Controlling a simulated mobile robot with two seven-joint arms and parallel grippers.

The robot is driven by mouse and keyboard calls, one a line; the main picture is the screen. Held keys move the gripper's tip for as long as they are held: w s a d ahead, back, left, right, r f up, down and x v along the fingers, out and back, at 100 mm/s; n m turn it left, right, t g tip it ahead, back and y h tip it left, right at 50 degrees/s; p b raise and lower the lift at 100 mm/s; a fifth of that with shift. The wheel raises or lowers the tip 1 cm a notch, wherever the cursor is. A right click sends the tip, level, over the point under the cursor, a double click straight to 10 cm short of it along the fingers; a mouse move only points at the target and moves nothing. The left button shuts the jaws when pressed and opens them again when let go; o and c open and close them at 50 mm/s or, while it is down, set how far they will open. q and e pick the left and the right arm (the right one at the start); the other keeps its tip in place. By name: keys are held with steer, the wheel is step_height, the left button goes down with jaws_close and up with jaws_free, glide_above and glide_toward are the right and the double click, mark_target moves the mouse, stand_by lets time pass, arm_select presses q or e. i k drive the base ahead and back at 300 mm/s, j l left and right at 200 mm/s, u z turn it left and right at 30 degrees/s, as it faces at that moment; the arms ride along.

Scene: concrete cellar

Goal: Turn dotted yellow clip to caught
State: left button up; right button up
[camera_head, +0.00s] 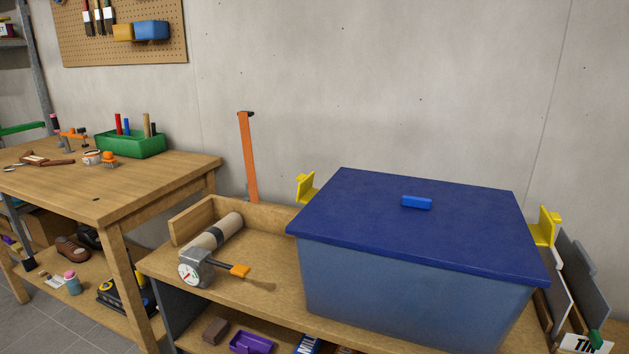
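A large blue translucent box (405,295) with a dark blue lid (400,222) stands on a wooden bench. One yellow clip (306,189) stands up at the lid's left side. A second yellow clip (544,227) stands up at the lid's right side. Both clips stick up above the lid edge and look swung away from it. I cannot make out dots on either clip, so I cannot tell which is the dotted one. Neither of my grippers is in view.
Grey and white panels (580,268) stand close by the right clip. Another workbench (130,184) with tools stands left.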

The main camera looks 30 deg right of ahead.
mark_target(543, 233)
steer(key=k+l, duration=0.5)
steer(key=l, duration=0.25)
steer(key=k+l, duration=0.25)
steer(key=k+l+z, duration=0.1)
steer(key=l+z, duration=0.15)
steer(key=z, duration=0.2)
steer(key=k+l+z, duration=0.1)
steer(key=l+z, duration=0.3)
steer(key=j+z, duration=0.1)
steer(key=z, duration=0.25)
